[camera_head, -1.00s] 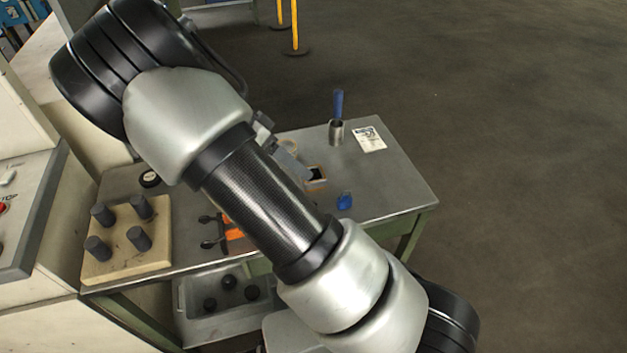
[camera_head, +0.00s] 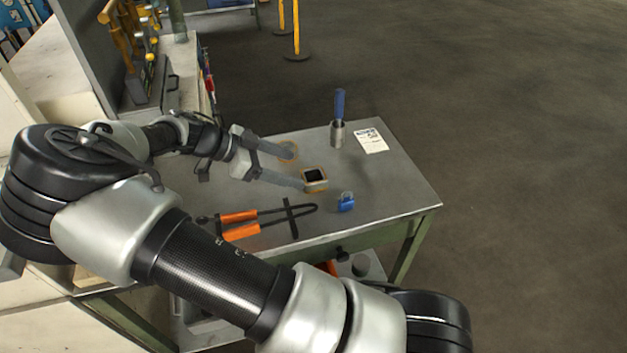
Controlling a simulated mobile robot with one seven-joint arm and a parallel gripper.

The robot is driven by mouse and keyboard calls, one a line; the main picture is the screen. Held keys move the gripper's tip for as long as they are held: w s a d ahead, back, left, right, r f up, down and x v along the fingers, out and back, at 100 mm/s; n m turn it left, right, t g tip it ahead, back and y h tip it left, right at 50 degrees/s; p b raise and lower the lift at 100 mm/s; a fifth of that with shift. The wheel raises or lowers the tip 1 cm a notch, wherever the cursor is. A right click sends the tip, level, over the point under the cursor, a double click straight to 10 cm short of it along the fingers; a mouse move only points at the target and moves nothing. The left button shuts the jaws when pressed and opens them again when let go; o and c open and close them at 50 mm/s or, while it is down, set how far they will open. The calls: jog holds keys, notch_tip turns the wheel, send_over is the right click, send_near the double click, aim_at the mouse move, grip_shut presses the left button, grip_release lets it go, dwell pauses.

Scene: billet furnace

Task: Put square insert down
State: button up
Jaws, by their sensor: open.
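The square insert (camera_head: 314,187), a small tan square frame with a dark middle, rests on the metal table (camera_head: 390,187). It lies just right of my gripper (camera_head: 296,169), which reaches in from the left, low over the table. The two grey fingers are apart, with nothing seen held between them. The lower fingertip is close to the insert's left side; I cannot tell whether they touch. A round tan ring (camera_head: 288,146) lies by the upper fingertip, partly hidden by it.
Orange-handled tongs (camera_head: 240,231) and a blue padlock-like piece (camera_head: 346,202) lie nearer on the table. A metal cup with a blue-handled tool (camera_head: 338,131) and a white paper (camera_head: 371,140) are at the back right.

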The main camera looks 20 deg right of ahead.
aim_at(314, 176)
jog(key=shift+s+b+x, duration=0.15)
jog(key=shift+b+x, duration=0.05)
jog(key=shift+x, duration=1.35)
jog(key=shift+s+b+x, duration=0.15)
jog(key=shift+b+x, duration=0.05)
jog(key=shift+x, duration=1.4)
jog(key=shift+c, duration=0.2)
jog(key=shift+r, duration=0.1)
grip_shut()
